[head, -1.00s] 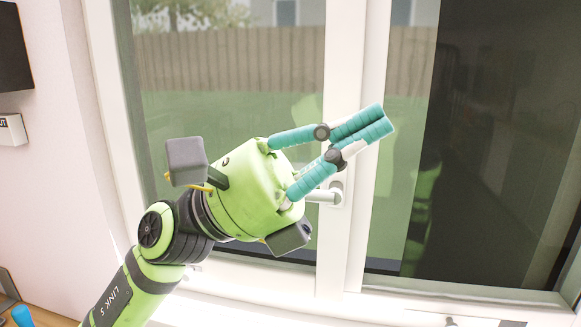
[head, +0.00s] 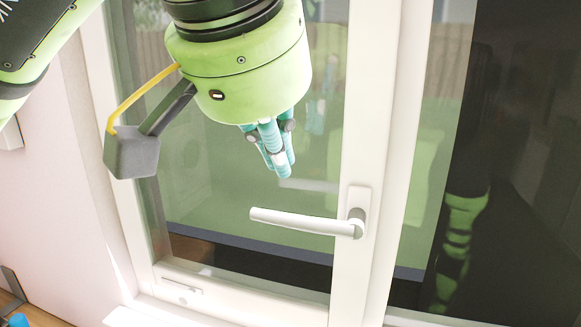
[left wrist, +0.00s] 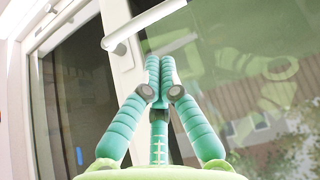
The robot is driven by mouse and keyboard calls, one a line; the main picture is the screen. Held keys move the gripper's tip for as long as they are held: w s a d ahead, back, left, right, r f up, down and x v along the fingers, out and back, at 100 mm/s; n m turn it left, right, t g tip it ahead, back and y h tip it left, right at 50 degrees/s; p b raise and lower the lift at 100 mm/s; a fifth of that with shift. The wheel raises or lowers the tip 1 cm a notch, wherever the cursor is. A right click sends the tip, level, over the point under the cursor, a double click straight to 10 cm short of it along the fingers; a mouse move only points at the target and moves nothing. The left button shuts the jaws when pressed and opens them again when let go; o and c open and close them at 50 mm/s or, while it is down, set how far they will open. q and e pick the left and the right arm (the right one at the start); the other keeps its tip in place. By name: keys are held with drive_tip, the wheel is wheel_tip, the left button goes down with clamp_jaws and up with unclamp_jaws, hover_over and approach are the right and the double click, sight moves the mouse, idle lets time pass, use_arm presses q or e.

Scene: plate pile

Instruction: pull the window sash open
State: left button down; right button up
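The window sash (head: 371,90) is a white frame around a large pane. Its white handle (head: 305,222) lies nearly level, pointing left from a plate on the sash's right stile. I cannot tell whether the sash stands slightly ajar. My left gripper (head: 281,170) hangs above the handle, teal fingers pointing down, apart from it in the picture. In the left wrist view the fingertips (left wrist: 159,66) are together with nothing between them, and the handle (left wrist: 145,25) lies beyond them. My right gripper is not in view.
A dark pane (head: 530,170) to the right of the sash shows a green reflection. A pale wall (head: 50,200) stands at left. The white lower frame (head: 225,300) runs beneath the sash. A small blue object (head: 17,320) sits at the lower left corner.

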sight(294, 199)
use_arm(q)
drive_tip(key=p+x, duration=0.1)
drive_tip(key=x, duration=0.7)
drive_tip(key=shift+w+p, duration=0.15)
drive_tip(key=shift+p, duration=0.2)
drive_tip(key=shift+w+d+f, duration=0.1)
drive_tip(key=shift+d+f, duration=0.05)
drive_tip(key=shift+f, duration=0.25)
